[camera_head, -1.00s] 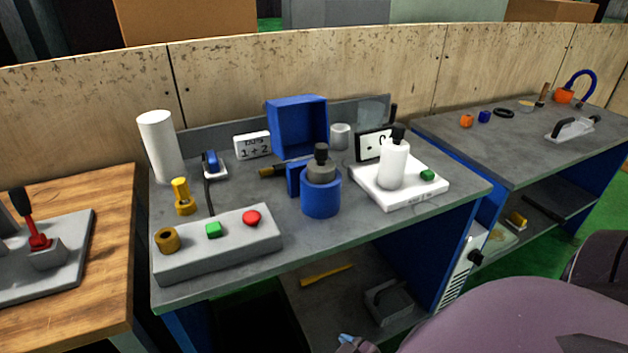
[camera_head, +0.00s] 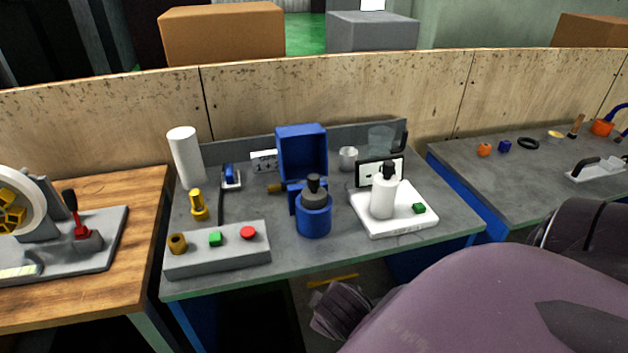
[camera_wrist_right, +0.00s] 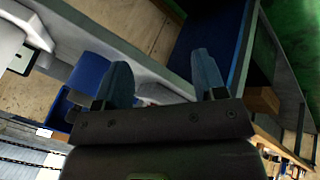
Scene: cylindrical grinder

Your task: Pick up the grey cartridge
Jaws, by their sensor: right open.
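A small light-grey cylinder (camera_head: 348,157) stands at the back of the middle grey bench, right of an open blue box. A darker grey, black-topped piece (camera_head: 314,191) sits in a round blue holder (camera_head: 314,221) nearer the front. I cannot tell for certain which is the grey cartridge. My right gripper (camera_wrist_right: 163,76) is open in the right wrist view, with nothing visible between its blue-grey fingers. In the head view my right arm covers the lower right; its fingertips are not clear there. My left gripper is not in view.
A grey button box (camera_head: 218,250) stands at the bench's front left. A white bottle (camera_head: 383,196) stands on a white scale (camera_head: 405,222) at the right. A blue box (camera_head: 302,150) and a tall white cylinder (camera_head: 185,157) stand behind. The front right bench top is fairly clear.

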